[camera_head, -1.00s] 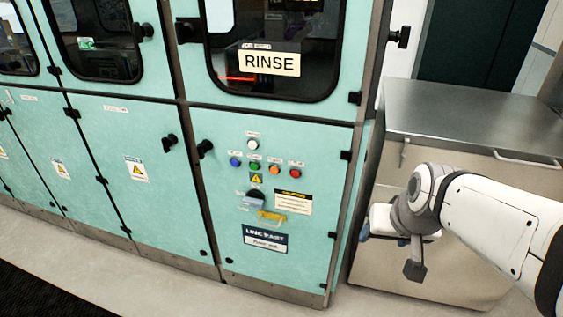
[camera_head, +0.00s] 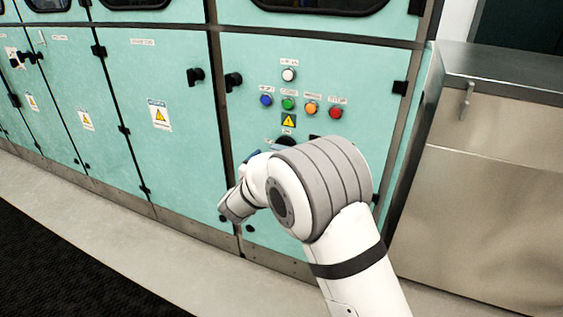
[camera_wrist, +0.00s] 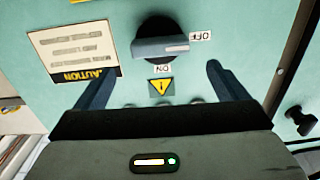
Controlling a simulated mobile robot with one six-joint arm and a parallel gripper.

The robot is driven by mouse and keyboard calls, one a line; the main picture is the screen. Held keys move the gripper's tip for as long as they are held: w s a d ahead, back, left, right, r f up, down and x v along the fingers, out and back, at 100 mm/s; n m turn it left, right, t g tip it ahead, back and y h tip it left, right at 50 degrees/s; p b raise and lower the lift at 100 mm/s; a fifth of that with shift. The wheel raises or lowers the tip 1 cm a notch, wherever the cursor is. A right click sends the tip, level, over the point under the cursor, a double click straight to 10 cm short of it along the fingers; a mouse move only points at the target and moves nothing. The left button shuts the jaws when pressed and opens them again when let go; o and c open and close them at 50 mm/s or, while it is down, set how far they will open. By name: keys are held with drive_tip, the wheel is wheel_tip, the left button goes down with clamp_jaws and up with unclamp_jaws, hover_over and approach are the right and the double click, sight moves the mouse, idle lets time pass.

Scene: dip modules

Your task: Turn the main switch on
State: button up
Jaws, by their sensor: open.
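The main switch (camera_wrist: 160,46) is a black round dial with a grey bar handle, seen upside down in the wrist view. The white mark on its handle points toward the OFF label (camera_wrist: 201,35). The ON label (camera_wrist: 163,69) is beside the dial, nearer my gripper. My gripper (camera_wrist: 160,69) is open and empty, its two blue fingers spread on either side of the switch's line and apart from the handle. In the head view, only the top of the main switch (camera_head: 286,141) shows above my arm, which hides most of the gripper.
A yellow warning sign (camera_head: 288,120) and several coloured buttons, including a green one (camera_head: 288,103), are above the switch. A caution label (camera_wrist: 75,52) is beside it. A black door knob (camera_head: 233,81) sticks out at left. A steel cabinet (camera_head: 475,200) stands at right.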

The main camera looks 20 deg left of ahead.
sight(282, 148)
drive_tip(key=w, duration=0.2)
drive_tip(key=w+b, duration=0.1)
drive_tip(key=w, duration=0.4)
drive_tip(key=shift+w+d+f+b, duration=0.2)
drive_tip(key=shift+f+b, duration=0.1)
drive_tip(key=shift+b, duration=0.05)
drive_tip(key=shift+c, duration=0.4)
drive_tip(key=c, duration=0.9)
